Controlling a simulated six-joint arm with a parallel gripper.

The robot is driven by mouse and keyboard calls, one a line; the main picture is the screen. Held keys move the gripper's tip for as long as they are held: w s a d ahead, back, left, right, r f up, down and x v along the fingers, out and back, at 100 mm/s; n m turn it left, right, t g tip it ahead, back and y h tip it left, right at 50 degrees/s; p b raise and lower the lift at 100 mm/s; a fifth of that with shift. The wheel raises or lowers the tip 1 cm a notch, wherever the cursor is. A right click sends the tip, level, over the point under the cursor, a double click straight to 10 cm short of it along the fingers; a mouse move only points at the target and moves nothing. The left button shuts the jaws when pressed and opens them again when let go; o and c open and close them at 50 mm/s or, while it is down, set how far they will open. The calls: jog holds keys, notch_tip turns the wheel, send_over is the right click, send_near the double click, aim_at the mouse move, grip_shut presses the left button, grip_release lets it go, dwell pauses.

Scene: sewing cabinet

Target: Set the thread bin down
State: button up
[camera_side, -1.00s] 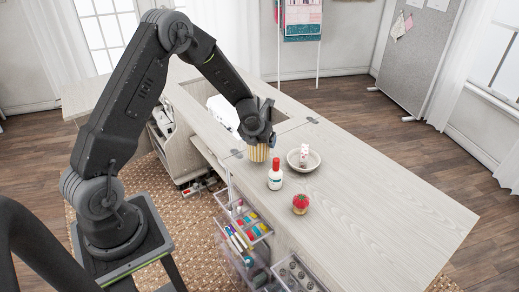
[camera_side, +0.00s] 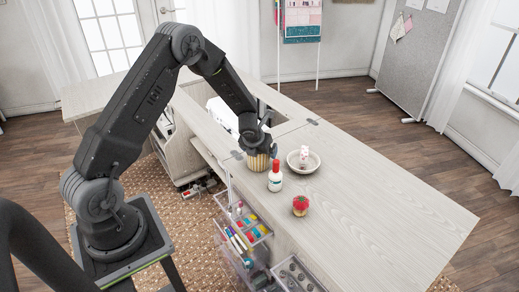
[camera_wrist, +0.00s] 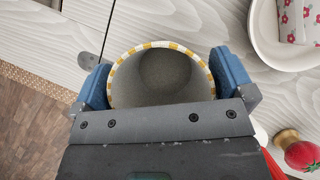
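The thread bin (camera_side: 256,163) is a round, open-topped tub with yellow and white stripes. In the wrist view the bin (camera_wrist: 118,63) is upright and looks empty inside, with its rim between my two blue finger pads. My gripper (camera_side: 258,150) is shut on it from both sides, pointing down. The bin is at the cabinet top's near edge, left of the glue bottle. Its base is at or very close to the surface; I cannot tell whether it touches.
A white bottle with a red cap (camera_side: 275,178) stands close to the right of the bin. A white bowl (camera_side: 313,167) holds a floral item (camera_side: 304,154). A tomato pincushion (camera_side: 300,205) sits nearer. Open drawers (camera_side: 245,232) hang below. The right cabinet top (camera_side: 400,205) is clear.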

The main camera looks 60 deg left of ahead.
jog(key=s+d+r+n, duration=0.3)
jog(key=s+r+n, duration=0.1)
jog(key=r, duration=0.4)
jog(key=s+d+r+n, duration=0.4)
jog(key=r+n, duration=0.1)
jog(key=r, duration=0.2)
jog(key=s+d+r+n, duration=0.3)
jog(key=s+r+n, duration=0.1)
jog(key=r, duration=0.4)
jog(key=s+d+r+n+h, duration=0.1)
jog(key=s+d+r+n, duration=0.2)
jog(key=s+d+n, duration=0.2)
jog(key=s+d+r+n+h, duration=0.2)
jog(key=s+d+n, duration=0.3)
jog(key=s+n, duration=0.6)
jog(key=shift+r+n+t, duration=0.3)
jog(key=shift+r, duration=0.5)
